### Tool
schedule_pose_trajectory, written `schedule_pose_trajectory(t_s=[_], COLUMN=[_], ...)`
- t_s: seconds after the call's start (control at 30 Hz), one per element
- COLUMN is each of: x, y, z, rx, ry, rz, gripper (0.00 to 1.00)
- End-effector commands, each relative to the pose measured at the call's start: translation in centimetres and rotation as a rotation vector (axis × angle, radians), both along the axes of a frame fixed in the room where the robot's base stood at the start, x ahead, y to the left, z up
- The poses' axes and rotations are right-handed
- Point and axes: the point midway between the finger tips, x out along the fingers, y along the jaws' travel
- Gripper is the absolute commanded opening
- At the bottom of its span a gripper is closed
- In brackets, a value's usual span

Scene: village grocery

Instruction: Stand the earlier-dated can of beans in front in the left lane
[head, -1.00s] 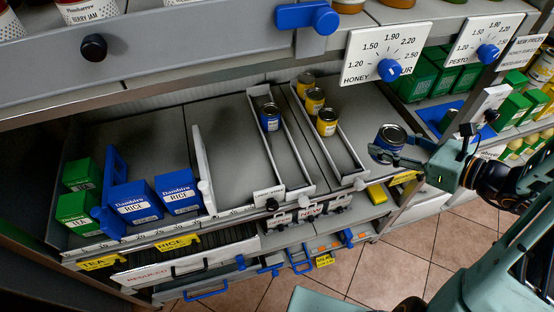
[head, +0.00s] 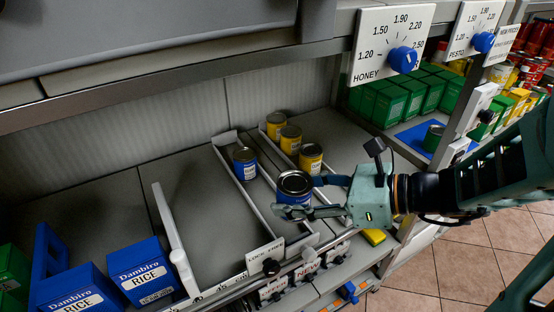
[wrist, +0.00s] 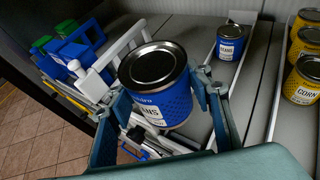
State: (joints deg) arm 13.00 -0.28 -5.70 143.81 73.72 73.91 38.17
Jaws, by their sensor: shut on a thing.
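My gripper (head: 322,196) is shut on a blue can of beans (head: 294,188). In the wrist view the held can (wrist: 158,90) is upright between the fingers, with part of its "BEANS" label showing. No date on it can be read. In the head view it is over the front part of the shelf's lanes; whether it touches the shelf I cannot tell. Another blue can (head: 244,163) stands farther back in the left lane, and it also shows in the wrist view (wrist: 230,44). The left lane (head: 262,215) looks bare in front of that can.
Several yellow corn cans (head: 310,158) stand in the right lane. A low divider (head: 246,203) edges the left lane. A white upright divider (head: 172,235) and blue rice boxes (head: 142,271) are farther left. A "LOCK" tag (head: 265,254) sits at the front rail.

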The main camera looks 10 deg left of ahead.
Motion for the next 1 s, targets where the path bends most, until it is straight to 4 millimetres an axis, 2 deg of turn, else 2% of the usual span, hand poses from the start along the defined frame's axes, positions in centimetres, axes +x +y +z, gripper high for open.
schedule_pose_trajectory(t_s=[0.3,0.5,0.83,1.0], x=[6.6,9.1,10.7,10.9], y=[4.1,5.6,6.6,6.6], z=[-3.8,-7.3,-9.3,-12.1], rx=[0.002,0.002,0.001,0.002], ry=[0.002,0.003,0.001,0.004], rz=[0.004,0.001,0.001,-0.001], gripper=[0.10,0.10,0.10,0.10])
